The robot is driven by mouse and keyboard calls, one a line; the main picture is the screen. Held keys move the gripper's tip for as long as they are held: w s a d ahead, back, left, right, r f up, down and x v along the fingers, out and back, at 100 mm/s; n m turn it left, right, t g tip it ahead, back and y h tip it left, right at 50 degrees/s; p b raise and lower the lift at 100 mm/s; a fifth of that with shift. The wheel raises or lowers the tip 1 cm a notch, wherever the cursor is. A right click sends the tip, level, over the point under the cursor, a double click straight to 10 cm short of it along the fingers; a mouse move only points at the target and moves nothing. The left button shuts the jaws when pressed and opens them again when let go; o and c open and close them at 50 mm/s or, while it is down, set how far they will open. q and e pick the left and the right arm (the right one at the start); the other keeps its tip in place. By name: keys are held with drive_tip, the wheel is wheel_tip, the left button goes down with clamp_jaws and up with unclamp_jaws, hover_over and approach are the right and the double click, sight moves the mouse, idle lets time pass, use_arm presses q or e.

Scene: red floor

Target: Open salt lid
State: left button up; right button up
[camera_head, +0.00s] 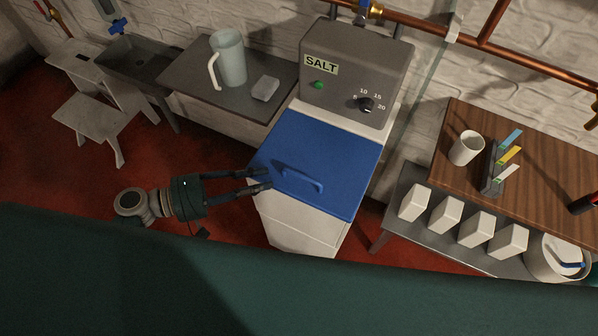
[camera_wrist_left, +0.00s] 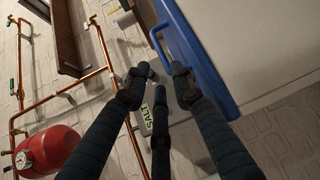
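The salt machine (camera_head: 350,75) has a grey back housing with a SALT label, and a pale bin (camera_head: 305,225) below. Its blue lid (camera_head: 335,147) lies closed on the bin, with a raised blue handle (camera_head: 303,181) near the front edge. My left gripper (camera_head: 266,180) has its fingers spread at the lid's left front edge, to the left of the handle. In the left wrist view, the open, empty fingers (camera_wrist_left: 158,84) show with the blue handle (camera_wrist_left: 160,42) beyond their tips; contact cannot be told. My right gripper is not in view.
Left of the machine, a counter (camera_head: 190,85) holds a pale jug (camera_head: 229,58). At right, a wooden table (camera_head: 545,155) holds a white cup (camera_head: 466,148), with several white boxes (camera_head: 445,215) along a shelf. Red floor (camera_head: 220,160) is clear around my left gripper.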

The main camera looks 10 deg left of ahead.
sight(297, 175)
use_arm(q)
drive_tip(key=x, duration=0.9)
drive_tip(key=shift+w+d+f, duration=0.15)
drive_tip(key=shift+d, duration=0.3)
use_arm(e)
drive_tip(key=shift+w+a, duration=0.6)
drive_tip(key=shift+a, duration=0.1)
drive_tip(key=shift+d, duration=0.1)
use_arm(q)
clamp_jaws()
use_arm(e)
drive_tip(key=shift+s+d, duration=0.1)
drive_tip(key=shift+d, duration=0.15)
